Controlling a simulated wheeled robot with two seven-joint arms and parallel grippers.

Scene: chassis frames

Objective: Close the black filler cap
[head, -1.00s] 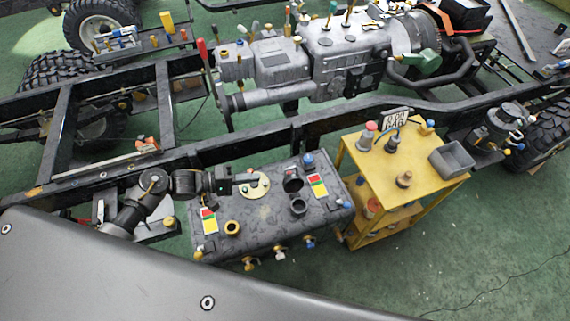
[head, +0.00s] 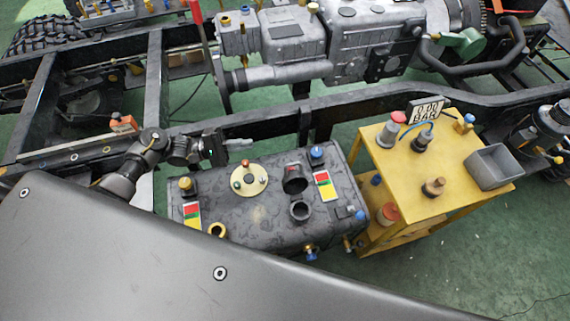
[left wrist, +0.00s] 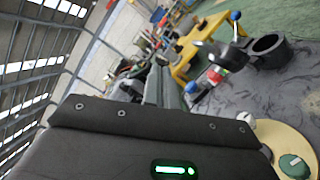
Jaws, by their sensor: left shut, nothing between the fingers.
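The black filler cap (head: 294,178) stands raised on top of the dark grey tank (head: 250,222). The open filler neck (head: 300,210) is just in front of it, uncovered. My left gripper (head: 242,144) is shut and empty near the tank's back edge, left of and beyond the cap, not touching it. My right gripper is not in view.
A brass disc (head: 249,181) with small fittings lies left of the cap. Red, yellow and green labels (head: 324,186) and a blue-topped fitting (head: 317,153) are near it. A yellow cart (head: 400,172) stands to the right. The black frame rail (head: 345,107) runs behind the tank.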

